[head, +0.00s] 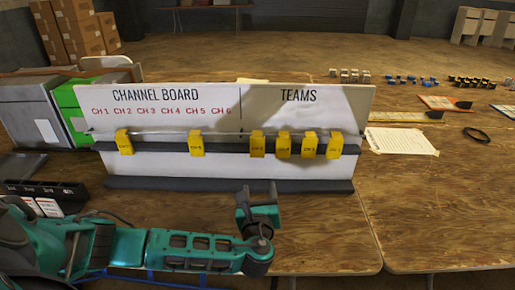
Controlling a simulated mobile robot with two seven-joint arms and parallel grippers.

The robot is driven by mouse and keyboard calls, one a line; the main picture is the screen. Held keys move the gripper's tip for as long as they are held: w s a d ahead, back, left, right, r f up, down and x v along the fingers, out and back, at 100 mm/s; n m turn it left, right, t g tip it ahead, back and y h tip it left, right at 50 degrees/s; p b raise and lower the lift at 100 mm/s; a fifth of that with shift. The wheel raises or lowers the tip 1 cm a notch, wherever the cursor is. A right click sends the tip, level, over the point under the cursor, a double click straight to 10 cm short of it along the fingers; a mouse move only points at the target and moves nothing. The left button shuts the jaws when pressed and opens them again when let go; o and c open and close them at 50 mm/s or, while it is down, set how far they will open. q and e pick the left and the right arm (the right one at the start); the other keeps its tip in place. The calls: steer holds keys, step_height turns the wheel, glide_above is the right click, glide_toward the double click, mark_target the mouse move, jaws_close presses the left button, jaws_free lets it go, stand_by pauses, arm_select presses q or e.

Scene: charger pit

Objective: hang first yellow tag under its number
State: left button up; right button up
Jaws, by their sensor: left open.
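The white channel board (160,165) stands on the table, with red CH 1 to CH 6 headings on its left part and TEAMS on its right. A thin rail runs across its front. One yellow tag (124,142) hangs about under CH 2, and another yellow tag (196,143) about under CH 5. Several more hang on the TEAMS side; the leftmost yellow tag there (257,143) is just right of the dividing line. The tags' small print is too blurred to read surely. My left gripper (258,200) is open and empty, in front of the board, below that leftmost TEAMS tag.
A green and grey case (72,105) stands left of the board. A black box with labels (45,193) is at the lower left. A paper sheet (402,141), a black loop (476,134) and small connectors lie to the right. The table's right front is clear.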

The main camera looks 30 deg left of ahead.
mark_target(257, 144)
arm_select(q)
steer(key=shift+m+t+y, duration=0.6)
steer(key=shift+m, duration=0.3)
steer(key=b+x, duration=0.1)
steer(key=x, duration=0.3)
steer(key=r+b+x, duration=0.1)
steer(key=x, duration=0.4)
steer(key=r+b+x, duration=0.1)
steer(key=x, duration=0.4)
steer(key=shift+s+a, duration=0.15)
steer(key=shift+a, duration=0.25)
steer(key=shift+w+a+r+b, duration=0.2)
steer(key=shift+w+a+b, duration=0.1)
steer(key=shift+w, duration=0.2)
steer(key=c, duration=0.7)
steer(key=shift+r+p, duration=0.95)
steer(key=shift+s+d, duration=0.1)
